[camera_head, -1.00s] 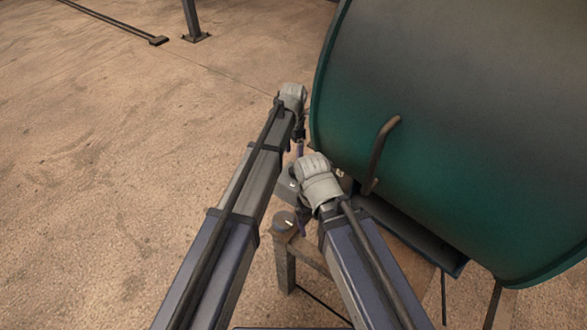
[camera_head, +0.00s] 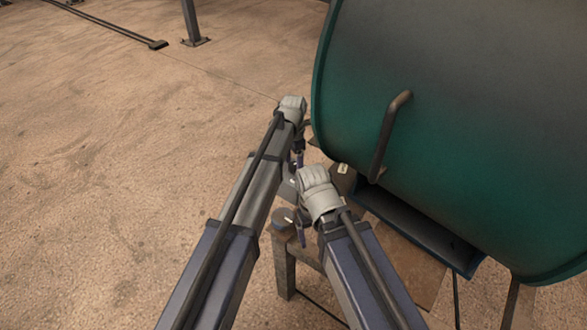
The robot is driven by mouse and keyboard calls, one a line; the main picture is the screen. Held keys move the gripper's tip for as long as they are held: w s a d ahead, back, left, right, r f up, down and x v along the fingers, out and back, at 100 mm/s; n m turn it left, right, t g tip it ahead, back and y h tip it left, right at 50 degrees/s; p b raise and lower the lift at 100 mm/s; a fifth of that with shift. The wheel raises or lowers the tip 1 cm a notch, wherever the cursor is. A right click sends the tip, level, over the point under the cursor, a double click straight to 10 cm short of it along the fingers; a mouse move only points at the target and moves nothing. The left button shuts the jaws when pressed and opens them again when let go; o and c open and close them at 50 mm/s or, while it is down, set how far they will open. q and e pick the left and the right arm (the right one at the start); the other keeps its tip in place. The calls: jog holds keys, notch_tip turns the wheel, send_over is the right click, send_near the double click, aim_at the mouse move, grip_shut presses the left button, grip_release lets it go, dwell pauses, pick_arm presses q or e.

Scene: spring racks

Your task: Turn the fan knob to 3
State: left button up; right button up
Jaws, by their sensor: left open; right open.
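A small round grey knob-like disc (camera_head: 283,216) with a pale mark sits on top of a post left of the green drum. I cannot tell for sure that it is the fan knob, and no numbers are readable. My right gripper (camera_head: 301,228) points down just right of this disc, open, partly hidden by its own wrist. My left gripper (camera_head: 298,159) is higher in the picture, open, beside the drum's left rim. Its fingers are small and partly hidden by the arms. Neither gripper visibly holds anything.
The large green drum (camera_head: 450,130) with a bent handle (camera_head: 388,135) fills the right side. A dark tray (camera_head: 420,232) lies under it, above a brown board (camera_head: 410,268). A small brown piece with a pale label (camera_head: 342,169) is near the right wrist. Open floor (camera_head: 110,170) lies left.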

pick_arm(q)
grip_shut()
dwell(0.7)
